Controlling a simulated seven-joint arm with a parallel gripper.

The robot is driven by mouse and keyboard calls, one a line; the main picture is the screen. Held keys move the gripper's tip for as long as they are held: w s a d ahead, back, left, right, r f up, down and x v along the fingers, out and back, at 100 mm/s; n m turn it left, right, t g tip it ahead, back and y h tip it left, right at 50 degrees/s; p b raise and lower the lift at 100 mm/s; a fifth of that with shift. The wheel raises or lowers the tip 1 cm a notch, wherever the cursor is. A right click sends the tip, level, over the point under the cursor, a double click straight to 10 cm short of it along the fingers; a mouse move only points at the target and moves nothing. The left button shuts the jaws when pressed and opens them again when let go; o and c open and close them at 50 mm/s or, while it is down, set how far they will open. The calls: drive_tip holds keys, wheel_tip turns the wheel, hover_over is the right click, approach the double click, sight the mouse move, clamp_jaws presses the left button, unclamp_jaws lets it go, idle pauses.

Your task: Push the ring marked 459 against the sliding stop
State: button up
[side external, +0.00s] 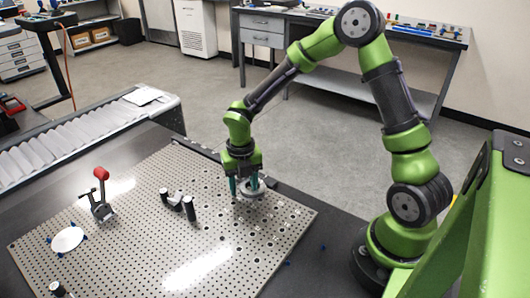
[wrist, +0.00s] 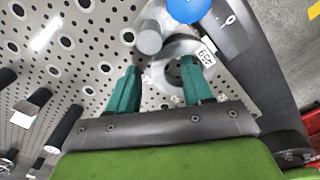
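The grey metal ring (wrist: 168,75) with a white tag, which appears to read 459, lies on the perforated plate (wrist: 60,60) in the wrist view. It also shows under my gripper in the side view as a grey round piece (side external: 251,194). My gripper (wrist: 160,72) has two teal fingers set apart. A grey cylinder (wrist: 149,41) and a blue knob (wrist: 188,7) are just beyond the ring. I cannot tell which part is the sliding stop.
A dark bar (side external: 196,148) runs along the plate's far edge. Farther left are a red-knobbed clamp (side external: 101,190) and a white disc (side external: 67,239). The plate's front middle is clear.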

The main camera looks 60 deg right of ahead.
sight(243, 187)
drive_tip(key=shift+r, duration=0.15)
wheel_tip(243, 187, up, 17)
drive_tip(key=shift+f, duration=0.2)
idle(0.3)
